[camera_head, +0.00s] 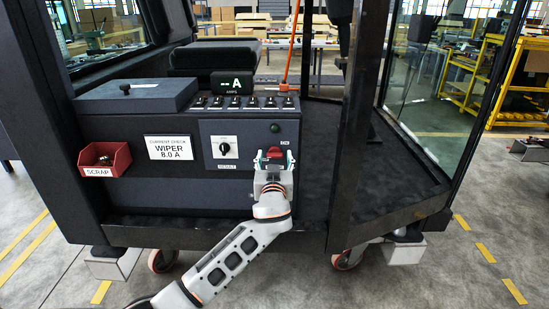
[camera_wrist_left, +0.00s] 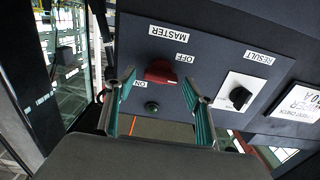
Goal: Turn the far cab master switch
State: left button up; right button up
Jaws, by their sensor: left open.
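The red master switch (camera_head: 273,153) is on the front panel of the cab console, partly hidden by my left gripper (camera_head: 273,172). In the left wrist view, the panel appears upside down and the red switch knob (camera_wrist_left: 160,72) sits below a MASTER label, with OFF and ON labels beside it. I cannot tell its exact setting. In that view my open left gripper (camera_wrist_left: 160,82) has one finger to each side of the knob, with the knob between or just beyond the fingertips. I cannot tell whether they touch it. My right gripper is not in view.
A black RESULT selector (camera_head: 224,148) on a white plate is left of the switch. A green button or lamp (camera_head: 275,127) is above it. Several toggles (camera_head: 252,102) line the console top. A red SCRAP bin (camera_head: 106,159) hangs left. A dark cab post (camera_head: 357,120) stands right.

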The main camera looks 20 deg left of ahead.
pick_arm(q)
jog(key=shift+w, duration=0.2)
jog(key=c, duration=1.1)
